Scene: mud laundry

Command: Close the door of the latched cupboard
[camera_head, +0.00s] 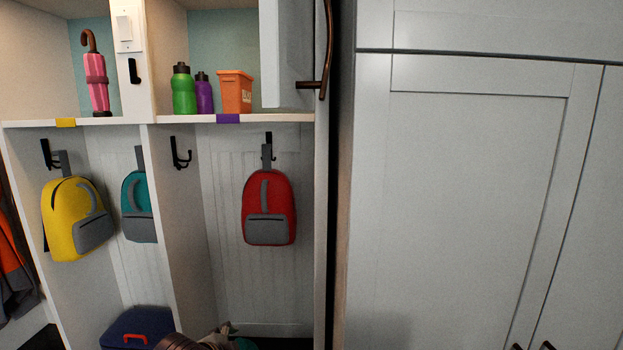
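A white door panel (285,55) stands at the top centre, at the right side of an upper cubby whose inside shows. A dark bronze handle (326,50) is by the panel's right edge; its top is cut off by the frame. The panel appears to stand open, but its hinge and latch cannot be made out. A large white cupboard front (470,200) fills the right side, and its panels look shut.
The cubby shelf (285,118) holds a green bottle (184,90), a purple bottle (204,93) and an orange box (235,92). Below hang red (268,205), yellow (65,220) and teal (136,190) backpacks. A dark blue case (135,328) sits at the bottom.

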